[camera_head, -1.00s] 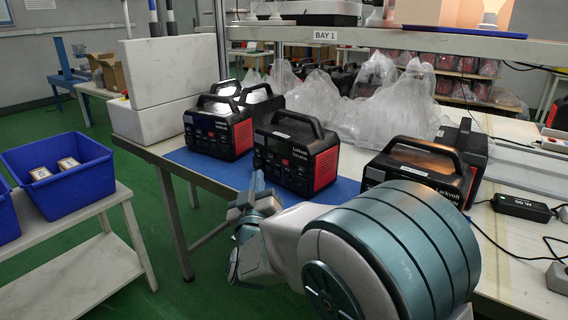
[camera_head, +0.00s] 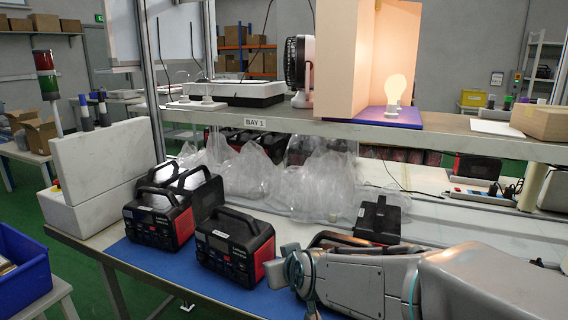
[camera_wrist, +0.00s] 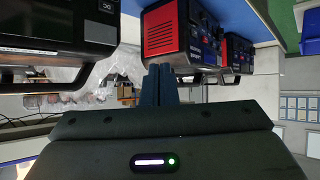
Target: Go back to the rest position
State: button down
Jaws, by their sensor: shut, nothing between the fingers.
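My gripper (camera_wrist: 158,84) shows in the wrist view with its two dark fingers together and nothing between them. In the head view my arm reaches in from the right, low over the front of the bench, and hides part of it; the fingertips are hard to make out there. Black-and-red power stations stand on the blue mat (camera_head: 142,256): one in the middle (camera_head: 235,247) and one to its left (camera_head: 158,218). In the wrist view a red-sided power station (camera_wrist: 176,34) is just beyond the fingers, apart from them as far as I can tell.
The workbench has a shelf (camera_head: 330,128) labelled BAY 1 above it, carrying a lit bulb (camera_head: 396,85) and a fan (camera_head: 298,62). Clear plastic bags (camera_head: 300,180) lie behind the power stations. White blocks (camera_head: 100,165) stand at left, near a blue bin (camera_head: 22,270).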

jog(key=s+d+r+m+g+h+p, duration=0.2)
jog(key=s+d+r+g+p, duration=0.1)
jog(key=s+d+p, duration=0.2)
jog(key=s+d+r+m+g+h+p, duration=0.1)
jog(key=s+d+r+g+p, duration=0.3)
jog(key=s+d, duration=0.6)
jog(key=s+m+p, duration=0.1)
jog(key=s, duration=0.3)
jog(key=shift+s+r+m+g+h+p, duration=0.15)
jog(key=shift+s+m+g+h+p, duration=0.15)
jog(key=shift+m+h, duration=0.1)
